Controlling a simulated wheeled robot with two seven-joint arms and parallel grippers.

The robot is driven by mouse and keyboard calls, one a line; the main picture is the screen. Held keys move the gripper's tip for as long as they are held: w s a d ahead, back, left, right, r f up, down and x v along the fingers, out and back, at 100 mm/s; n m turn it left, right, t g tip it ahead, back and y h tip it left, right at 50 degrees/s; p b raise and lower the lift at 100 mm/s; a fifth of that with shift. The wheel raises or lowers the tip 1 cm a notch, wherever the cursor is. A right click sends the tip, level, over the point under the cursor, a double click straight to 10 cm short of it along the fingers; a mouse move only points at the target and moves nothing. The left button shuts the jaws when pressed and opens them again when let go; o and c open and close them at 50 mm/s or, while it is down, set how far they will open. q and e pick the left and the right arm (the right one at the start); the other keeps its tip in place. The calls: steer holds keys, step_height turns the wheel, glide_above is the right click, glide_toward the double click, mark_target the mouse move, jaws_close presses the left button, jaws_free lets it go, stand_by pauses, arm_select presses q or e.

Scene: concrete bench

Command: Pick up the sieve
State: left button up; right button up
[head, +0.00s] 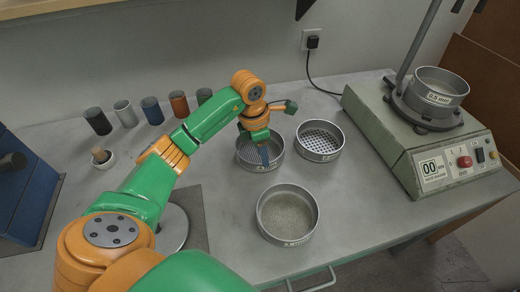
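Several round metal sieves are in the head view. One sieve (246,158) stands on the bench under my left gripper. A second sieve with a coarse perforated bottom (320,141) stands just to its right. A third sieve (287,214), holding pale grains, stands nearer the front edge. A fourth sieve (441,86), labelled 0.5 mm, sits on the shaker. My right gripper is out of view.
The green shaker machine (385,130) stands at the right with a tall post. Several coloured cups (152,110) line the back left, with a small mortar (103,158) before them. A blue box (25,190) stands at the left edge. Bare bench lies right of the front sieve.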

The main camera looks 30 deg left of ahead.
arm_select(q)
steer(key=f, duration=0.1)
steer(key=w+f, duration=0.1)
steer(key=f, duration=0.1)
steer(key=f+p, duration=0.1)
steer(key=f, duration=0.1)
steer(key=shift+w+d, duration=0.2)
steer(key=shift+d, duration=0.1)
steer(key=shift+r, duration=0.1)
jaws_close()
stand_by(0.9)
